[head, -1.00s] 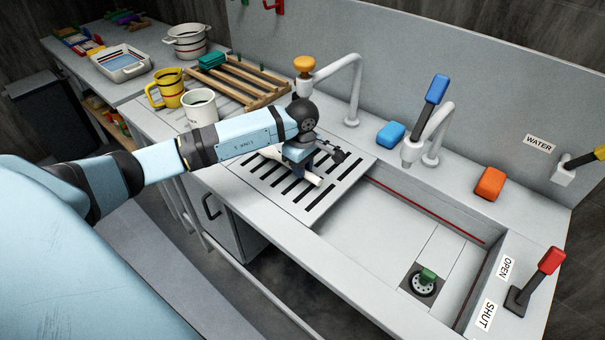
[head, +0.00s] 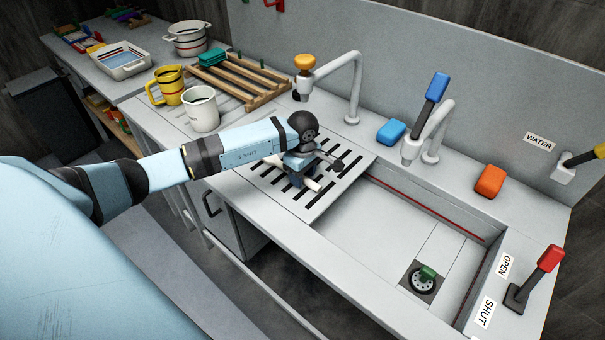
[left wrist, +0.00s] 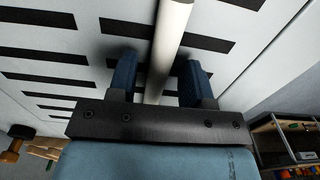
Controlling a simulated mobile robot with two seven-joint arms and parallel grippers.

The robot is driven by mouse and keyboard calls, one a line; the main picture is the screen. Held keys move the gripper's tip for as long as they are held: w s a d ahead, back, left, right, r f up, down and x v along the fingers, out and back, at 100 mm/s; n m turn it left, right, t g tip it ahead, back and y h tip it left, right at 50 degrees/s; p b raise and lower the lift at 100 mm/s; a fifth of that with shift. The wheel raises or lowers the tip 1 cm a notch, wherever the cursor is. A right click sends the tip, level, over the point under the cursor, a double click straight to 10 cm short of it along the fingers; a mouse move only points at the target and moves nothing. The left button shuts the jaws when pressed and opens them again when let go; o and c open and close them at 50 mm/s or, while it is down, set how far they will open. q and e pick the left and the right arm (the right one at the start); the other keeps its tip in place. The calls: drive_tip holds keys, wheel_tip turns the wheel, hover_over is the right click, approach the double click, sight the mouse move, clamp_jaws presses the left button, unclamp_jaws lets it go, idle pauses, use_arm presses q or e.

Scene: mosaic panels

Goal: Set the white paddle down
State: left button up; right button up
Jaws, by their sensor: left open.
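The white paddle shows in the left wrist view as a pale rod (left wrist: 168,40) running between my left gripper's fingers. In the head view only a short white end (head: 313,185) shows beside the gripper; the rest is hidden behind my arm. The paddle appears to lie on the slotted grey drainboard (head: 345,176), though the contact is not clear. My left gripper (head: 300,180) is low over the drainboard. Its two blue fingers (left wrist: 158,68) are open, one on each side of the rod, with gaps visible. My right gripper is not in view.
The sink basin (head: 390,225) is right of the drainboard. A tap with a blue handle (head: 436,88), a blue block (head: 391,132) and an orange block (head: 489,182) stand behind it. A white mug (head: 203,112), yellow mug (head: 170,88) and wooden rack (head: 245,80) are at left.

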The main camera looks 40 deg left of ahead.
use_arm(q)
drive_tip(key=shift+r, duration=0.2)
wheel_tip(320, 180, up, 12)
drive_tip(key=b, duration=0.1)
drive_tip(key=shift+f, duration=0.1)
idle(0.4)
drive_tip(key=shift+s+f, duration=0.1)
